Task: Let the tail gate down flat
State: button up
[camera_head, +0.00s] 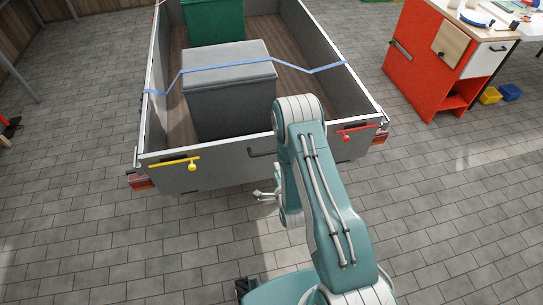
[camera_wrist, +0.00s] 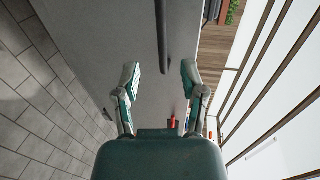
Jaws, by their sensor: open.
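The grey tail gate (camera_head: 222,172) stands upright across the near end of the trailer. A yellow latch handle (camera_head: 175,164) lies roughly level at its left, and a red latch handle (camera_head: 357,131) at its right. A dark grab handle (camera_head: 260,152) sits in the middle, partly hidden by my arm. My gripper (camera_head: 266,196) is low in front of the gate, partly hidden. In the wrist view my gripper (camera_wrist: 160,74) is open and empty, facing the gate (camera_wrist: 95,40). The grab handle (camera_wrist: 163,38) lies beyond its fingertips, apart from them. The red latch (camera_wrist: 172,122) shows between the fingers.
In the trailer stand a grey lidded box (camera_head: 232,95) under a blue strap (camera_head: 225,63) and a green bin (camera_head: 215,20). A red workbench (camera_head: 425,55) is at the right, with yellow and blue bins beside it. Paving (camera_head: 110,255) before the gate is clear except for my arm.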

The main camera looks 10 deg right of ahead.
aim_at(271, 153)
jog(key=x, duration=1)
jog(key=shift+w+d, duration=0.1)
jog(key=shift+w, duration=0.2)
grip_shut()
